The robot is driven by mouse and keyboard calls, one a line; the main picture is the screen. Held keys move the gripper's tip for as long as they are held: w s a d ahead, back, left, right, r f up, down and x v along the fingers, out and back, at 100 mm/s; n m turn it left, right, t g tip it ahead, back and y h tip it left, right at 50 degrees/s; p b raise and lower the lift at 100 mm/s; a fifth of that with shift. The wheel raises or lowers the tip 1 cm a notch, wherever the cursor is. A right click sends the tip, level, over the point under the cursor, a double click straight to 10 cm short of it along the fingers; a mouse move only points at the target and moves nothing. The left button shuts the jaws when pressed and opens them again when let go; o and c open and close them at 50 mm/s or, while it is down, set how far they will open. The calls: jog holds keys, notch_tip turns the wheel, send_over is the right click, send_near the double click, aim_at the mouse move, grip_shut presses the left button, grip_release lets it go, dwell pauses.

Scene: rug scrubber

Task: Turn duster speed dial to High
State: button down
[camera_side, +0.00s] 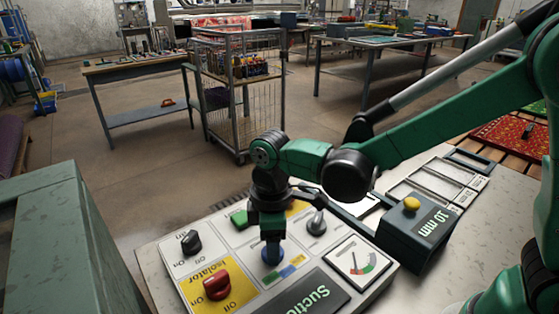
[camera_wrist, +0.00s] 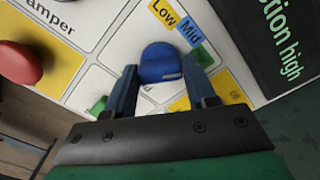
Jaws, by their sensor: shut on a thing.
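A blue dial (camera_side: 271,254) sits on the sloping white control panel (camera_side: 180,270), near its middle. In the wrist view the blue dial (camera_wrist: 160,62) is between my gripper's two fingers, which close on its sides. My gripper (camera_side: 269,238) points down onto it from above. I cannot tell for sure which label the dial points to. No duster name is readable.
A red Isolator knob (camera_side: 217,287), a black knob (camera_side: 191,242), a grey lever (camera_side: 316,223) and a needle gauge (camera_side: 356,262) surround the dial. A dark Suction sign (camera_side: 308,296) lies in front. A box with a yellow button (camera_side: 411,204) stands right.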

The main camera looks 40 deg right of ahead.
jog(key=shift+m, duration=0.5)
jog(key=shift+c, duration=1.4)
grip_release()
jog(key=shift+r, duration=0.15)
jog(key=shift+r, duration=2.7)
jog(key=s+d+r+m+t, duration=0.1)
jog(key=s+d+m+t, duration=0.1)
jog(key=d+m, duration=0.3)
jog(key=s+d+r+m+t, duration=0.1)
jog(key=s+d+m+t, duration=0.1)
jog(key=d+m+t, duration=0.3)
jog(key=shift+s+d+r, duration=0.15)
jog(key=shift+d+r, duration=0.1)
jog(key=shift+d, duration=0.75)
